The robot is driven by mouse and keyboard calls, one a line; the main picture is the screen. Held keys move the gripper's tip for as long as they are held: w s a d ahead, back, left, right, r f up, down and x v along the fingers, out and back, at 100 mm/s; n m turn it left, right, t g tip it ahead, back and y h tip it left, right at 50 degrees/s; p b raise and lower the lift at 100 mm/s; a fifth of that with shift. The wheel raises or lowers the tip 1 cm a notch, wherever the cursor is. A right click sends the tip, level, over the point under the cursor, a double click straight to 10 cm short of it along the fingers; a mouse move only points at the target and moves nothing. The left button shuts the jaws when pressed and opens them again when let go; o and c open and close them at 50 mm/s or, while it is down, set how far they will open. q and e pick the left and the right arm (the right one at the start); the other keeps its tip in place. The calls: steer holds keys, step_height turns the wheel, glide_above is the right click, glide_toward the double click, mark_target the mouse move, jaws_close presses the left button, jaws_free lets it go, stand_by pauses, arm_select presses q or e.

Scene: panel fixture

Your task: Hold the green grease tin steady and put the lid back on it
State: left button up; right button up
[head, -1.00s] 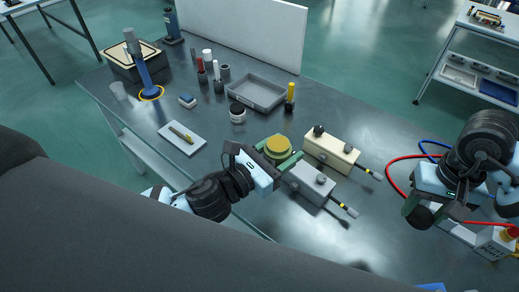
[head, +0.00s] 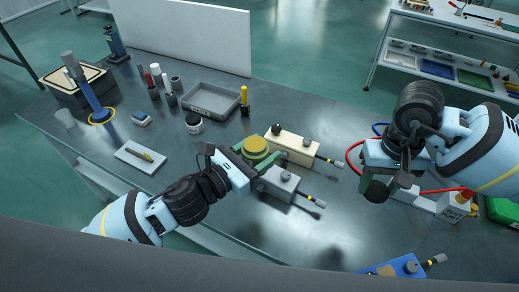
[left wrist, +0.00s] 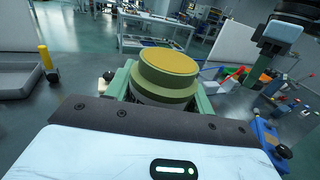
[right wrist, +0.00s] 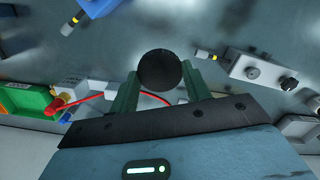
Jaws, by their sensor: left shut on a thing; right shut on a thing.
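The green grease tin (head: 251,152), with yellow grease filling its open top, is held upright between the green fingers of my left gripper (head: 258,150). In the left wrist view the tin (left wrist: 165,82) stands between the fingers. My right gripper (head: 379,172) is shut on a dark round lid (head: 375,190), out to the right of the tin and above the bench. In the right wrist view the lid (right wrist: 160,70) shows as a dark disc between the fingertips. The lid and tin are well apart.
A grey tray (head: 211,98), a dark-lidded jar (head: 194,124) and a yellow marker (head: 244,100) stand behind. A blue box (head: 400,268) lies at the front.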

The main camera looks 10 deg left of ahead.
steer(key=w+a+r+n, duration=0.1)
steer(key=w+a+r, duration=0.15)
steer(key=a, duration=0.35)
steer(key=w+a+r+n, duration=0.1)
steer(key=w+a+r, duration=0.15)
steer(key=a, duration=0.35)
step_height(320, 180, up, 9)
steer(key=n, duration=0.2)
glide_above(255, 143)
steer(key=shift+a+f+t, duration=0.1)
steer(key=shift+f+t, duration=0.05)
steer(key=shift+t, duration=0.25)
steer(key=shift+f, duration=0.1)
steer(key=shift+f, duration=1.9)
steer(key=shift+s+f, duration=0.1)
steer(key=shift+f, duration=0.85)
steer(key=shift+f, duration=0.5)
